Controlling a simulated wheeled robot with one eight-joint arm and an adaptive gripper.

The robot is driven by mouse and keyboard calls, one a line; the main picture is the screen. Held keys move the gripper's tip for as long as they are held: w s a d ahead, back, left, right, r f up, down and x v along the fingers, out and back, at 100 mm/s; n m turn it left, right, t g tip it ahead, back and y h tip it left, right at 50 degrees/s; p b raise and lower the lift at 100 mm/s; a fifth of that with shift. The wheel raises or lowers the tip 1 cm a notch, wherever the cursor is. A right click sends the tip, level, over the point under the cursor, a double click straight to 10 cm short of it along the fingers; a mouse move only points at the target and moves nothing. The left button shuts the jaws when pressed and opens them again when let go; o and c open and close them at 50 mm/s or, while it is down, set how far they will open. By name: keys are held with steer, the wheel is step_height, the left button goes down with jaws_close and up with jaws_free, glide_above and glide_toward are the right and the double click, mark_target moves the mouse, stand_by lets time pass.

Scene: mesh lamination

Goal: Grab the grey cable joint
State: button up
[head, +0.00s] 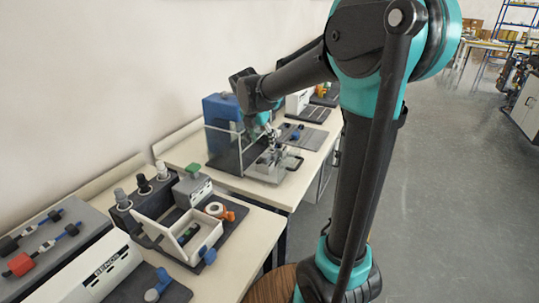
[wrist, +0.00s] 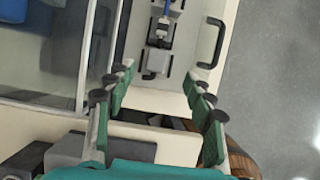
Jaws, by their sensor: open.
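My gripper (wrist: 161,90) is open, with nothing between its green-padded fingers. In the wrist view it points at a light bench machine plate, which carries a small fixture (wrist: 158,42) of grey and black parts with a blue rod (wrist: 164,12). In the head view my gripper (head: 266,132) is over the same machine, beside its clear-walled enclosure (head: 222,150). I cannot tell for certain which part is the grey cable joint. One grey, knob-like piece (head: 122,197) stands upright in a dark holder on the near bench, apart from my gripper.
The near bench holds an open white box (head: 187,236), an orange tape dispenser (head: 221,211) and a white device (head: 90,272) at the left. A black handle (wrist: 212,42) is right of the fixture. Open grey floor (head: 440,190) lies to the right.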

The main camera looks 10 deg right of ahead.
mark_target(266, 154)
steer(key=x, duration=0.8)
steer(key=shift+a+f, duration=0.25)
jaws_close()
steer(key=shift+r, duration=0.1)
